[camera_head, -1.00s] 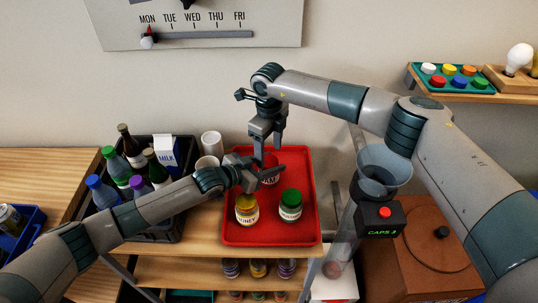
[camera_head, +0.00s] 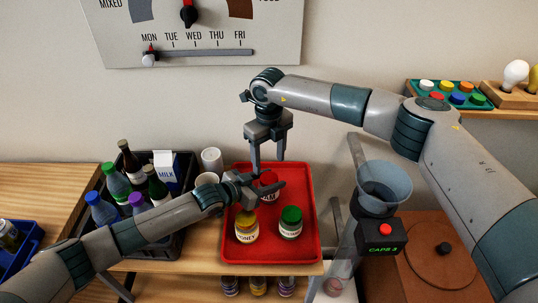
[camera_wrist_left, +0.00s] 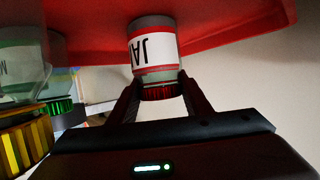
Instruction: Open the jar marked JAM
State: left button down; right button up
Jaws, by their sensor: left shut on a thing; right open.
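The JAM jar (camera_head: 267,179) stands upright on the red tray (camera_head: 304,180), partly hidden by my left gripper. In the left wrist view, which is upside down, the JAM jar (camera_wrist_left: 153,50) shows its white label, and its red ridged lid (camera_wrist_left: 160,93) is on. My left gripper (camera_head: 268,187) is shut on the jar from the left; in its wrist view its fingers (camera_wrist_left: 158,82) are on both sides close to the lid. My right gripper (camera_head: 268,167) points down above the jar, open and empty, fingers apart.
A yellow-lidded HONEY jar (camera_head: 246,228) and a green-lidded jar (camera_head: 290,223) stand close in front on the tray. A dark crate (camera_head: 178,245) of bottles is at left, with white cups (camera_head: 211,160) behind. A funnel (camera_head: 384,185) over a CAPS counter (camera_head: 381,235) stands right.

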aim_at(269, 178)
jog(key=shift+r+m, duration=0.4)
jog(key=shift+m, duration=0.4)
jog(key=shift+r+m, duration=0.35)
jog(key=shift+m, duration=0.45)
jog(key=shift+f, duration=0.15)
jog(key=shift+f, duration=3.85)
jog(key=c, duration=1.1)
jog(key=n, duration=0.7)
jog(key=o, duration=1.2)
jog(key=shift+c, duration=0.2)
